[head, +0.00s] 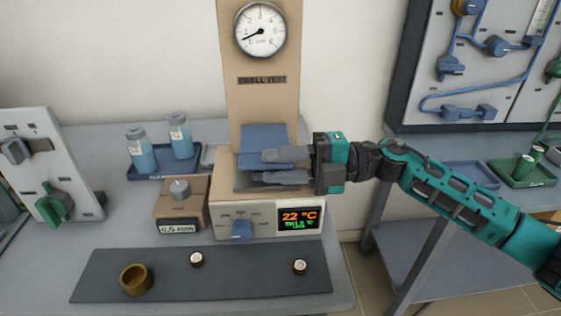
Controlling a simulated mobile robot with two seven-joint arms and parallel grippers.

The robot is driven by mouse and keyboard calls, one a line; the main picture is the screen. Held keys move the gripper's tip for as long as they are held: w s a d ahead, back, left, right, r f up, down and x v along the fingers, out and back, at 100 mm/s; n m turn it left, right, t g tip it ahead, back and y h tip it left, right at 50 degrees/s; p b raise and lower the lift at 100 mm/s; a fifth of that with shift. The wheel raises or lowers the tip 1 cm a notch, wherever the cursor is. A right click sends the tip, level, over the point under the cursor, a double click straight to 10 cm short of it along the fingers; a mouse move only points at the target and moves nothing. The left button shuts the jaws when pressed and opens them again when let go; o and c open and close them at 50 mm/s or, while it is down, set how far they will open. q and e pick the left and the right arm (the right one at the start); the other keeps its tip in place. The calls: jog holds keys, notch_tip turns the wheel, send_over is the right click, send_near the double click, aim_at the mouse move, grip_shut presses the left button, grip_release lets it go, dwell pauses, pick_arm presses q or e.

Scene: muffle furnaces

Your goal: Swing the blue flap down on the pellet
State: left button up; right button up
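The blue flap (262,136) is on the beige swell test device, in front of its tall back panel. It looks raised and tilted, not lying flat. My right gripper (262,167) reaches in from the right, its two grey fingers apart, one above the other. The fingers overlap the front of the flap, and I cannot tell whether they touch it. No pellet shows under the flap; the flap and fingers hide that spot. My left gripper is not in view.
The device's front has a blue knob (241,230) and a 22 °C display (299,219). A small box (181,202) stands to its left. Blue bottles (141,152) stand behind left.

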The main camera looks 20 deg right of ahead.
jog(key=v, duration=1.3)
jog(key=shift+r, duration=0.1)
dwell(0.3)
